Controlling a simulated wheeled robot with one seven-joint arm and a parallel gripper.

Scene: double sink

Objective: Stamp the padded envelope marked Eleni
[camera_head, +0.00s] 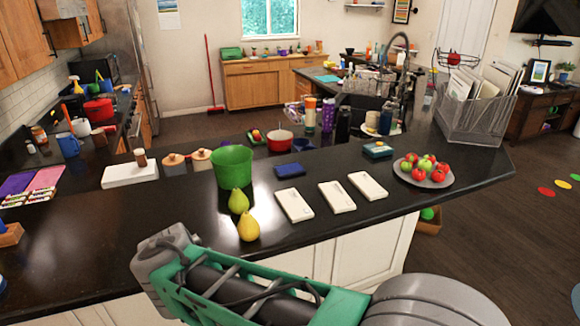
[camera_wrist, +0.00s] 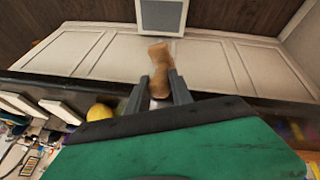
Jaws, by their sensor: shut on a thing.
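Three pale flat packets lie in a row on the dark counter in the head view: a left one (camera_head: 294,205), a middle one (camera_head: 337,197) and a right one (camera_head: 367,186). They look like the envelopes; no name on them is readable. In the wrist view my gripper (camera_wrist: 159,88) is shut on a brown wooden, waisted thing (camera_wrist: 158,56) that looks like a stamp. It is in front of the white cabinet panels, off the counter top. My gripper is out of sight in the head view. Parts of two pale packets show in the wrist view (camera_wrist: 62,112).
A dark blue flat case (camera_head: 290,170) lies behind the left packet.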

